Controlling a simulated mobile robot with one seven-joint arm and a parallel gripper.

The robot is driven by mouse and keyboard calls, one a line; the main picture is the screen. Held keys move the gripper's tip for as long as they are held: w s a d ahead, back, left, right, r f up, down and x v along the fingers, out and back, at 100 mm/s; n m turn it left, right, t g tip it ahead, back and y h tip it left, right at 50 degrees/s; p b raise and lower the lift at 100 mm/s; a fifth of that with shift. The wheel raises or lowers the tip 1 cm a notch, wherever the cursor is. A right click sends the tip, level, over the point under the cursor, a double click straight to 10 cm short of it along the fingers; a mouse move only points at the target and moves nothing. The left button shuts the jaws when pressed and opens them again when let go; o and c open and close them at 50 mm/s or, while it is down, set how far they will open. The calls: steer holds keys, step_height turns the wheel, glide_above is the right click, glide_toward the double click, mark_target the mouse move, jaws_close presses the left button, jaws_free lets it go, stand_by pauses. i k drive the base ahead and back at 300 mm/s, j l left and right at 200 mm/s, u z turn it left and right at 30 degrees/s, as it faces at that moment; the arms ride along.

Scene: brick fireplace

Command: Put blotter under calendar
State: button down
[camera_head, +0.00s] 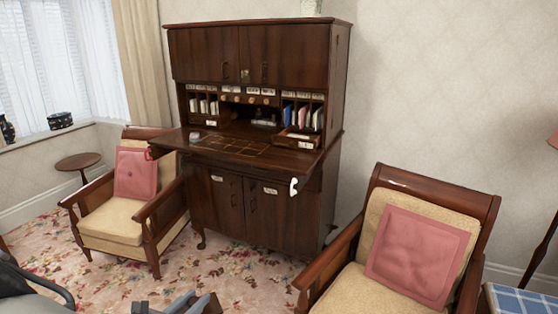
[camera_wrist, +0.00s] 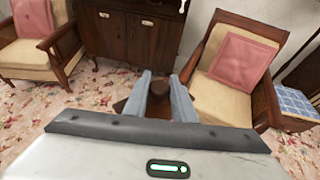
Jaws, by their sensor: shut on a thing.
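My gripper (camera_wrist: 161,77) is shut on a brown wooden thing with a round knob (camera_wrist: 160,89), which I take to be the blotter. Its lower part is mostly hidden by the fingers. In the head view, my gripper (camera_head: 184,304) shows only partly at the bottom edge, over the carpet and well in front of the desk. I cannot make out a calendar for sure. A small pale item (camera_head: 194,137) stands at the left of the fold-down desk top (camera_head: 225,147), too small to name.
The tall dark secretary desk (camera_head: 262,50) stands against the wall, its pigeonholes holding papers. Armchairs with pink cushions stand at left (camera_head: 115,232) and right (camera_head: 395,225). Floral carpet (camera_head: 240,265) lies clear between them. A blue checked surface (camera_head: 520,302) is at bottom right.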

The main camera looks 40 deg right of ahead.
mark_target(264, 136)
steer(key=i+z, duration=0.45)
steer(key=i, duration=0.85)
